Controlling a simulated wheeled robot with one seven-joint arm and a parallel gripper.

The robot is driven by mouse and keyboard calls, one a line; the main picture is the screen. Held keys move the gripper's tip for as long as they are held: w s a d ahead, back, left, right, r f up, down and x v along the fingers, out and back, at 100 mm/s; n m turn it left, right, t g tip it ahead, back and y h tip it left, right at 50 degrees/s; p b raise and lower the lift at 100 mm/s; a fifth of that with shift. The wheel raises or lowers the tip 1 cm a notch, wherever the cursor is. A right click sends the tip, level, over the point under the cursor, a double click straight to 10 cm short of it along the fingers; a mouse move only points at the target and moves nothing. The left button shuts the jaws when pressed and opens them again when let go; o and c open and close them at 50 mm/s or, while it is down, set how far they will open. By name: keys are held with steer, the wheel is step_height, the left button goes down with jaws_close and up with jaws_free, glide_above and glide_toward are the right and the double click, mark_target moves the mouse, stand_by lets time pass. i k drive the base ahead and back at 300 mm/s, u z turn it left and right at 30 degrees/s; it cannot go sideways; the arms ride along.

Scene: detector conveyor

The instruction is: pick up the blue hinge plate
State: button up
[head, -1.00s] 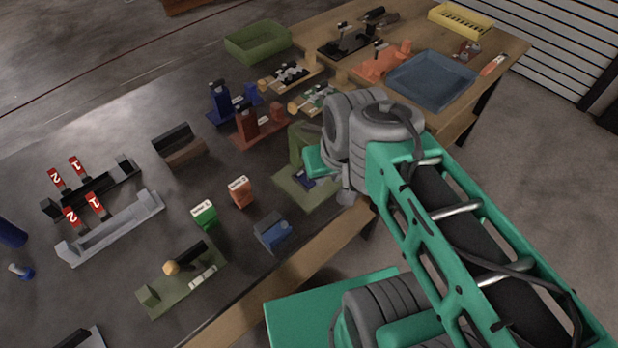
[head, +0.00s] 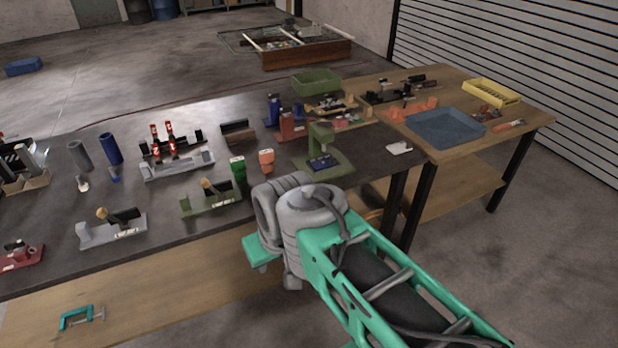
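A small dark blue flat piece (head: 323,162) lies on the base of an olive green stand (head: 321,137) near the right end of the dark table. It has pale marks on it and may be the blue hinge plate; it is too small to be sure. My arm's grey and teal links cover the table's front edge just in front of the stand and left of it. My gripper's fingers do not show, so what they hold cannot be seen.
The dark table (head: 60,222) carries several fixtures left of the stand, with a green box (head: 238,170) and an orange box (head: 267,160) close by. A white piece (head: 399,148) lies to the right. A blue tray (head: 446,127) sits on the wooden table.

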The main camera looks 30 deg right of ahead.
mark_target(322, 164)
steer(key=u, duration=0.55)
steer(key=i, duration=1.5)
steer(key=z, duration=0.4)
